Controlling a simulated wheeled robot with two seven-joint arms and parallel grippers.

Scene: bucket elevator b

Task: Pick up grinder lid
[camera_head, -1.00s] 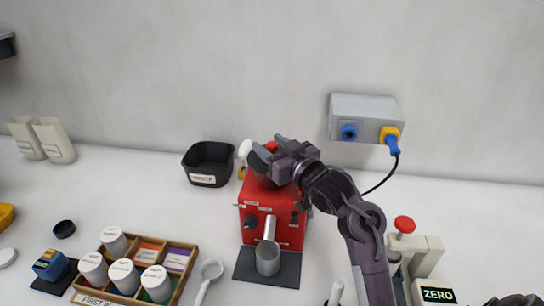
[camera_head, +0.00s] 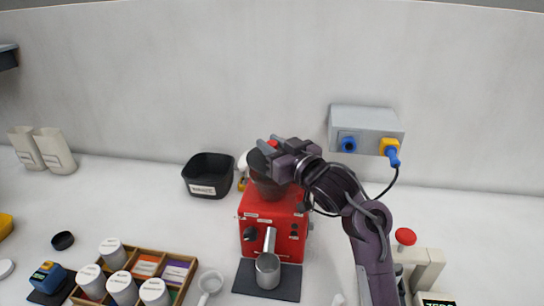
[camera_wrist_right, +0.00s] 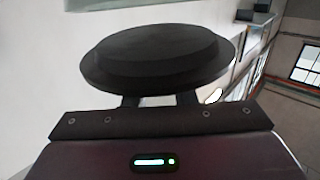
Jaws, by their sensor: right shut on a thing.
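The red grinder (camera_head: 272,222) stands on the counter with a metal cup (camera_head: 267,270) at its front. A dark round hopper (camera_head: 268,186) shows on its top. My right gripper (camera_head: 268,150) is above the grinder's top, reaching in from the right. In the right wrist view a dark round lid (camera_wrist_right: 160,55) sits in front of the gripper (camera_wrist_right: 160,100), which is shut on it. In the head view the lid is mostly hidden by the gripper. My left gripper is not in view.
A black bin (camera_head: 208,176) stands left of the grinder. A wooden tray (camera_head: 185,262) with several white-lidded jars is at the front left. A grey wall box (camera_head: 366,128) with a cable hangs behind my right arm. A device with a red knob (camera_head: 405,237) stands at the right.

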